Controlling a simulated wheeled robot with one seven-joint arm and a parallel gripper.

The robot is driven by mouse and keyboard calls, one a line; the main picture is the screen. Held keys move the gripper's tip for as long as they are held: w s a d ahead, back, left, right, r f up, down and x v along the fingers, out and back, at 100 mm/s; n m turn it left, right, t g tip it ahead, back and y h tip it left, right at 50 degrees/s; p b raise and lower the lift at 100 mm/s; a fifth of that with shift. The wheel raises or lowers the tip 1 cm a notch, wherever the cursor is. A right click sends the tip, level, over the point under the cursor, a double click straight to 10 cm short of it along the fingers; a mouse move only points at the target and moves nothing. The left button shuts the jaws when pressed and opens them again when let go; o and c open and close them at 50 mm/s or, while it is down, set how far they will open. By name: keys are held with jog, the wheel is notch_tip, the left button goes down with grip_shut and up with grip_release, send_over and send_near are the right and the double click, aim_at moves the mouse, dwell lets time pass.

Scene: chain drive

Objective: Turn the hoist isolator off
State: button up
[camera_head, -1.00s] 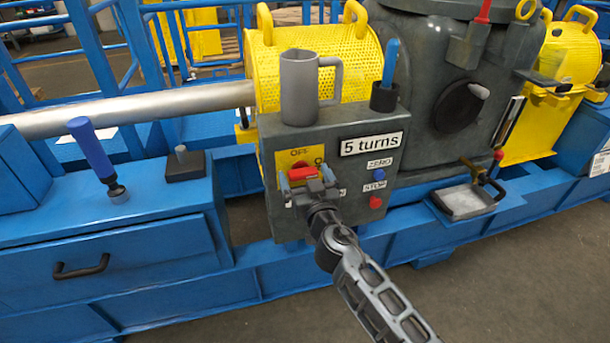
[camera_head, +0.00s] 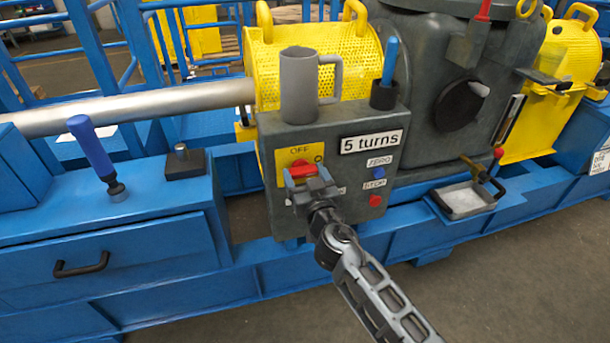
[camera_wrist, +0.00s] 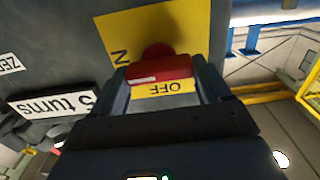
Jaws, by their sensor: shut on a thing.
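The hoist isolator is a red rotary handle (camera_head: 301,165) on a yellow plate (camera_head: 284,158) marked OFF, on the front of a dark grey control box (camera_head: 335,215). My gripper (camera_head: 307,172) is at the handle, its fingers on either side of it. In the wrist view the red handle (camera_wrist: 160,68) sits between the two fingers (camera_wrist: 163,92), and the jaws are shut on it. The wrist view also shows OFF and part of another label on the yellow plate (camera_wrist: 190,25). The fingers and wrist hide part of the handle and plate in the head view.
A grey mug (camera_head: 300,90) and a dark cup (camera_head: 384,95) with a blue-handled tool stand on the box. A blue button (camera_head: 379,173) and a red button (camera_head: 375,201) are right of the handle. Open floor lies in front.

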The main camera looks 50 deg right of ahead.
jog(key=shift+w+n, duration=0.1)
jog(key=shift+n, duration=0.2)
jog(key=n+b, duration=0.1)
jog(key=n, duration=0.2)
jog(key=shift+n, duration=0.4)
jog(key=n+b, duration=0.1)
jog(key=n, duration=0.3)
jog(key=shift+w+a+n, duration=0.1)
jog(key=shift+n, duration=0.2)
jog(key=n, duration=0.8)
jog(key=shift+a+n, duration=0.1)
jog(key=shift+n, duration=0.2)
jog(key=shift+w, duration=0.1)
jog(key=o, duration=0.8)
jog(key=shift+o, duration=1.1)
jog(key=shift+f, duration=0.15)
